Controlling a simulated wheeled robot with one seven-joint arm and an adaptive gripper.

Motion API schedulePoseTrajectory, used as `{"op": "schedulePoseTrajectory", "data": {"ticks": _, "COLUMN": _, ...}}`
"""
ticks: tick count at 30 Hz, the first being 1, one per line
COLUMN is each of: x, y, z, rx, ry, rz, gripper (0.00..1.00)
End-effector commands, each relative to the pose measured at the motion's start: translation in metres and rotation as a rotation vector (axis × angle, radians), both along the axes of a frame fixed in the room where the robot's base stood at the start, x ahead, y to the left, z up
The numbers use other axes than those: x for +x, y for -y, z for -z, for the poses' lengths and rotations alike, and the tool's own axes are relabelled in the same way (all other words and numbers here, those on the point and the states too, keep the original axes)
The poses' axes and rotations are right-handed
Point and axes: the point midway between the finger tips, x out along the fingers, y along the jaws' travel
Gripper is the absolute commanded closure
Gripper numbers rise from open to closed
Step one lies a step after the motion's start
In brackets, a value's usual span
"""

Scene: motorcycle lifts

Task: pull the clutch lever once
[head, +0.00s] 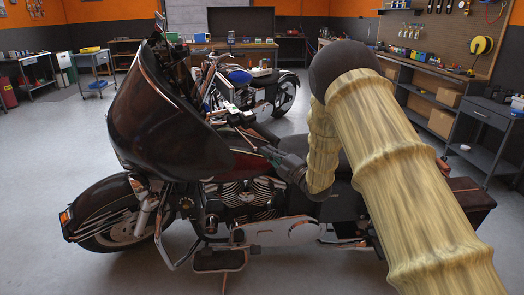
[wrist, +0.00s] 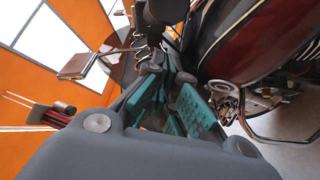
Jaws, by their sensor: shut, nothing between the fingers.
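The dark red motorcycle (head: 165,120) stands side-on in the head view, its front wheel to the left. Its near handlebar end, with the grip and lever area (head: 238,118), is behind the windscreen fairing. The clutch lever is too small to pick out surely from the grip there. My gripper (head: 266,151) is just below and right of the handlebar, above the tank. In the wrist view my gripper (wrist: 168,82) shows teal finger pads; it is shut with nothing held. A dark handlebar part (wrist: 165,12) is beyond the fingertips. I cannot tell whether they touch.
The fairing (head: 150,100) is left of my gripper. A mirror-like part (wrist: 75,66) on a thin stalk shows in the wrist view. A second motorcycle (head: 255,88) stands behind. Workbenches (head: 480,118) line the right wall.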

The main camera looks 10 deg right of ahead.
Motion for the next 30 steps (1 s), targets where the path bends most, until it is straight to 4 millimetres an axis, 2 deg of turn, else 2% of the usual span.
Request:
{"op": "schedulePoseTrajectory", "data": {"ticks": 7, "x": -0.013, "y": 0.006, "z": 0.007, "rx": -0.001, "ry": 0.001, "rz": -0.013, "gripper": 1.0}}
{"op": "schedulePoseTrajectory", "data": {"ticks": 20, "x": -0.015, "y": 0.002, "z": 0.008, "rx": 0.0, "ry": 0.0, "rz": -0.022, "gripper": 1.0}}
{"op": "schedulePoseTrajectory", "data": {"ticks": 23, "x": -0.017, "y": 0.003, "z": 0.013, "rx": 0.008, "ry": -0.02, "rz": -0.014, "gripper": 1.0}}
{"op": "schedulePoseTrajectory", "data": {"ticks": 26, "x": -0.024, "y": 0.007, "z": 0.036, "rx": 0.04, "ry": -0.103, "rz": 0.013, "gripper": 1.0}}
{"op": "schedulePoseTrajectory", "data": {"ticks": 29, "x": -0.04, "y": 0.014, "z": 0.078, "rx": 0.102, "ry": -0.253, "rz": 0.068, "gripper": 1.0}}
{"op": "schedulePoseTrajectory", "data": {"ticks": 30, "x": -0.049, "y": 0.017, "z": 0.097, "rx": 0.133, "ry": -0.324, "rz": 0.096, "gripper": 1.0}}
